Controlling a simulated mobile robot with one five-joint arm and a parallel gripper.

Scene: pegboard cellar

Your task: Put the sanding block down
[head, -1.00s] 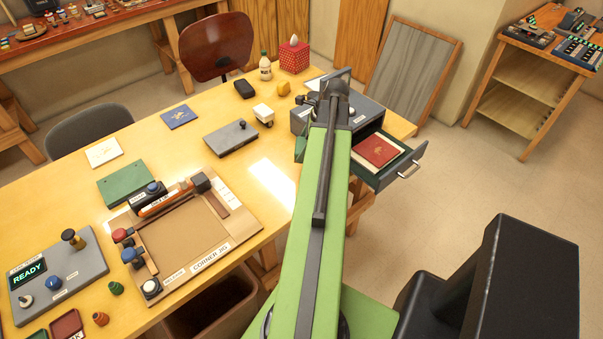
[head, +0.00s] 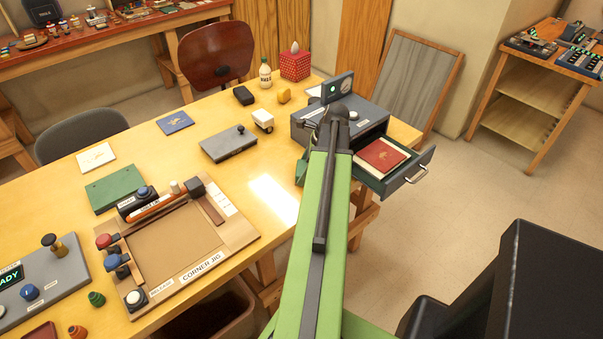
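I cannot make out a sanding block in the head view. My green arm reaches forward over the table's right end, and its dark end joint stands in front of a grey cabinet (head: 303,128). My gripper is hidden behind the arm, so its fingers and anything between them do not show. The cabinet's dark green drawer (head: 405,178) is pulled open to the right. A red booklet (head: 381,155) lies in it on something pale.
The yellow table (head: 235,185) carries a corner jig (head: 170,240), a grey case (head: 229,144), a green box (head: 117,187), a small white cart (head: 262,121), a black item (head: 243,95), a yellow lump (head: 284,96) and a white bottle (head: 265,74). The table is bare between the jig and my arm.

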